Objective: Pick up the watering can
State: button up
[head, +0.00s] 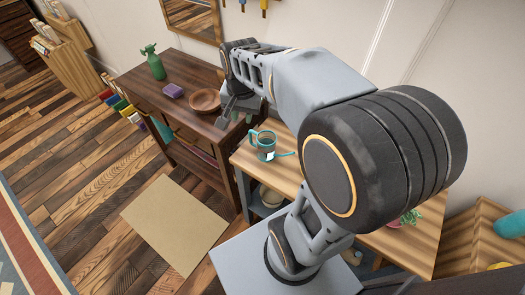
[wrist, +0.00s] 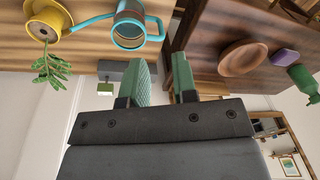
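The teal watering can (head: 264,147) stands upright on the light wood table, near its left end, with its spout pointing right. In the wrist view, which looks upside down, the watering can (wrist: 130,27) shows its open top, looped handle and thin spout. My gripper (head: 237,112) is above and to the left of the can, near the dark cabinet's edge. In the wrist view my gripper (wrist: 163,78) has its two green-padded fingers apart with nothing between them. It does not touch the can.
A dark cabinet (head: 150,80) left of the table holds a wooden bowl (head: 205,100), a purple block (head: 173,91) and a green spray bottle (head: 154,65). A yellow pot (wrist: 47,20) with a plant is near the can's spout. The mat (head: 175,220) on the floor is clear.

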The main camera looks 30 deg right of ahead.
aim_at(250, 130)
jog(key=w+d+f+m+b, duration=0.1)
jog(key=w+f+m, duration=0.1)
jog(key=f, duration=0.2)
jog(key=w+d+f+m+g+b, duration=0.1)
jog(key=w+d+f+m, duration=0.1)
jog(key=f, duration=0.2)
jog(key=w+d+f+m+b, duration=0.1)
jog(key=w+d+f+m, duration=0.1)
jog(key=f, duration=0.3)
jog(key=shift+w+d+f+m+g+b, duration=0.1)
jog(key=shift+w+d+m+g+b, duration=0.15)
jog(key=shift+w+m, duration=0.25)
jog(key=shift+w+f+b, duration=0.1)
jog(key=shift+f+b, duration=0.2)
jog(key=shift+f, duration=2.85)
jog(key=shift+c, duration=0.2)
grip_shut()
